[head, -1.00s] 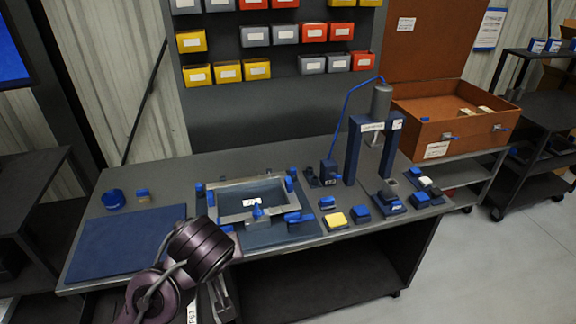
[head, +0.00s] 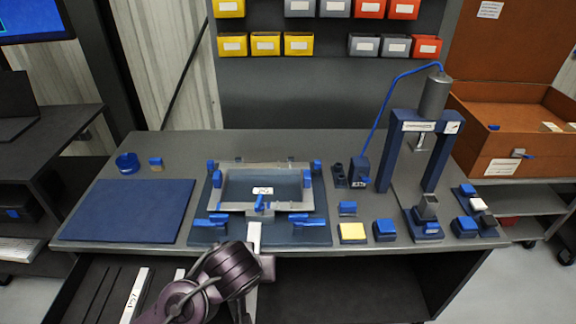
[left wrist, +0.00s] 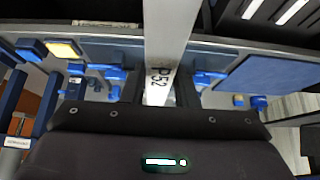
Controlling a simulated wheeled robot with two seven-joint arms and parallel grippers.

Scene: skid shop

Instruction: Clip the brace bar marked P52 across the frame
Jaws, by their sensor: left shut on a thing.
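The frame (head: 228,207) is a grey rectangle lying on a dark blue base on the bench, with blue clips around it and a white label inside. My left gripper (left wrist: 160,92) is shut on a pale brace bar (left wrist: 168,35) marked P52. In the head view this bar (head: 254,236) points away from me at the bench's front edge, with its far end close to the frame's front side; whether it touches cannot be told. My wrist hides the left fingertips in the head view. My right gripper is not in view.
Pale bars, one labelled (head: 134,298), lie low at the left under the bench. A blue mat (head: 128,211) lies left of the frame. A yellow-topped block (head: 352,232), several blue blocks and a blue press (head: 384,155) stand right. An orange case (head: 480,140) is beyond.

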